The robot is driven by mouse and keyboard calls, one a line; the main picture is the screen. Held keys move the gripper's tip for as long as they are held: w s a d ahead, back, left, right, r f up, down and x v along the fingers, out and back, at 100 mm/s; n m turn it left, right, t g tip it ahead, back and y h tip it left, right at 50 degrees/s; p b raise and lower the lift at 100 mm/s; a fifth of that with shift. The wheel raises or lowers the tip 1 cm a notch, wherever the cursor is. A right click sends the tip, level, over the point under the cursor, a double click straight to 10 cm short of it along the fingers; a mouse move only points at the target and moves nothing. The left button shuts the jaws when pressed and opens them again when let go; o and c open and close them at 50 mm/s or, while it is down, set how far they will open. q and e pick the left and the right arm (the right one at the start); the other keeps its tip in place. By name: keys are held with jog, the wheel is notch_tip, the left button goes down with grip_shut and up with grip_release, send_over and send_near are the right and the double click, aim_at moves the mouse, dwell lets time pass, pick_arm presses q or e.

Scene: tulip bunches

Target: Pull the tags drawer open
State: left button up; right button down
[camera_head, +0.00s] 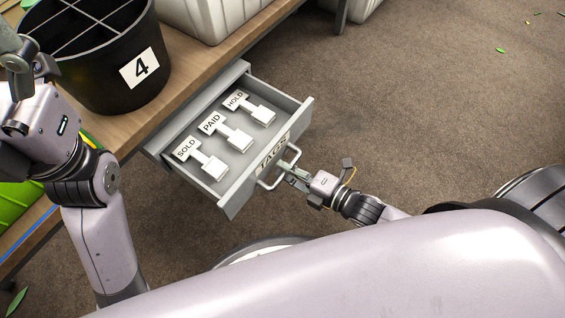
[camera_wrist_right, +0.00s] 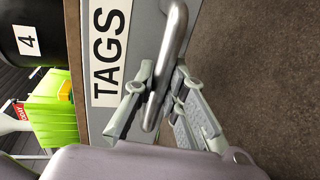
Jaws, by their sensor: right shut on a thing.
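The grey tags drawer (camera_head: 232,197) stands pulled out from under the wooden table in the head view. Three white tags lie inside it, lettered SOLD (camera_head: 200,157), PAID (camera_head: 225,130) and HOLD (camera_head: 249,107). Its front bears a TAGS label (camera_wrist_right: 108,55) and a metal bar handle (camera_wrist_right: 172,50). My right gripper (camera_head: 290,172) is at the handle, and in the wrist view its fingers (camera_wrist_right: 160,100) are shut around the bar. My left gripper (camera_head: 18,60) is at the left edge of the head view, over the table side; its fingers are not clear.
A black divided bucket marked 4 (camera_head: 97,75) stands on the wooden table (camera_head: 190,55), behind the drawer. A white container (camera_head: 207,17) is beside it. Green items (camera_head: 20,210) are at the left. The carpeted floor (camera_head: 400,100) to the right is clear apart from a few leaves.

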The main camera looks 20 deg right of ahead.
jog(key=c, duration=1.6)
grip_release()
jog(key=shift+s, duration=0.1)
jog(key=v, duration=1.2)
